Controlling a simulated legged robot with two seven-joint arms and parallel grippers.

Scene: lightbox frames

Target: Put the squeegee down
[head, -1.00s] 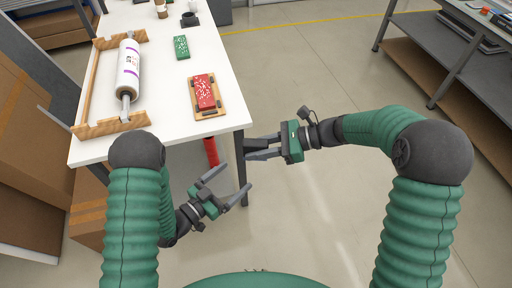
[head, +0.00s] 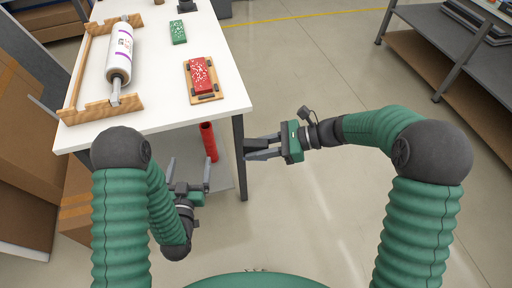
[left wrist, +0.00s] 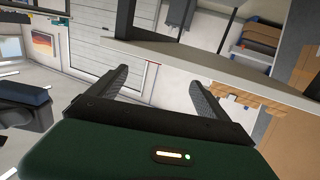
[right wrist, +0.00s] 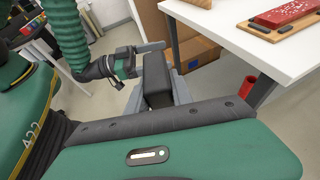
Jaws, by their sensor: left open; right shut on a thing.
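My right gripper (head: 250,149) is shut on a dark block-like thing, which I take to be the squeegee (right wrist: 157,85). It sits between the fingers in the right wrist view, and its far side is hidden. In the head view this gripper is just right of the table's front right leg, over the floor and off the tabletop. My left gripper (head: 189,165) is open and empty in front of the table's near edge, with its fingers pointing up the picture. The white table (head: 160,80) is beyond both grippers.
On the table are a red block (head: 200,73) on a wooden board, a green block (head: 178,32), and a white roller (head: 120,48) in a wooden frame (head: 75,114). A red cylinder (head: 209,141) stands under the table. The tabletop's near right corner is bare.

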